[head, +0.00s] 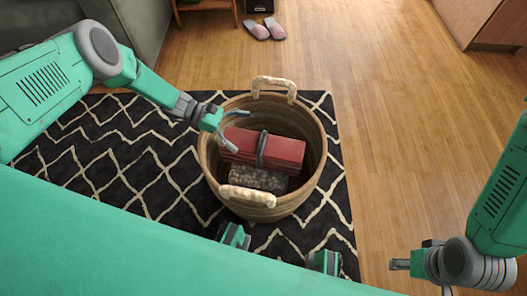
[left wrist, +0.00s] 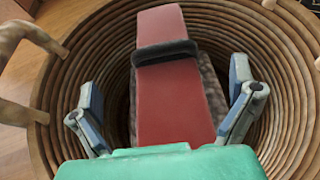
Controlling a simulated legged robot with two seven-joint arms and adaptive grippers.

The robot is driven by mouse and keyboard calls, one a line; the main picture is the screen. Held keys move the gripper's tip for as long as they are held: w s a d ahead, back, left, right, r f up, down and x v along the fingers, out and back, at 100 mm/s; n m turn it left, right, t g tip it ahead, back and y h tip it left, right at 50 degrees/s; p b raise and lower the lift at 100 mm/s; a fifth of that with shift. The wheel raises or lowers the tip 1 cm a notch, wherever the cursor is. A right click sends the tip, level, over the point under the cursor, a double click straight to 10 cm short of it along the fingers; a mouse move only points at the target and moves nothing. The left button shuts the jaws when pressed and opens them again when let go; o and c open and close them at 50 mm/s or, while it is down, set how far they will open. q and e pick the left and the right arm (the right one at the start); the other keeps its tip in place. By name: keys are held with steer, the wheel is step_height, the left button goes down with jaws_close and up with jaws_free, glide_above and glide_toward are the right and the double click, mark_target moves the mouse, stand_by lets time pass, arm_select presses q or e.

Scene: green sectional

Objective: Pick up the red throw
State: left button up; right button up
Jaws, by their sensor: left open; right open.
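The red throw (head: 276,150) is a folded red bundle with a dark band around its middle. It lies in a round woven basket (head: 213,178), on top of a speckled grey-brown bundle (head: 257,178). My left gripper (head: 236,131) is open at the basket's left inner side, near the throw's left end. In the left wrist view the throw (left wrist: 172,100) runs away from the camera, between the two spread fingers of my left gripper (left wrist: 168,105), with gaps on both sides. My right gripper (head: 393,265) is at the lower right, away from the basket, over the wood floor.
The basket has two pale handles, one at the far rim (head: 274,84) and one at the near rim (head: 248,196). It stands on a black and white patterned rug (head: 110,160). Pink slippers (head: 265,30) lie at the back. Wood floor (head: 400,130) to the right is clear.

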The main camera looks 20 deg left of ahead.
mark_target(260, 140)
arm_select(q)
steer(key=shift+x, duration=1.25)
steer(key=b+x, duration=0.1)
steer(key=x, duration=0.3)
steer(key=shift+s+d+f+b, duration=0.1)
steer(key=shift+d+b, duration=0.15)
steer(key=shift+b, duration=0.05)
steer(key=c, duration=1.7)
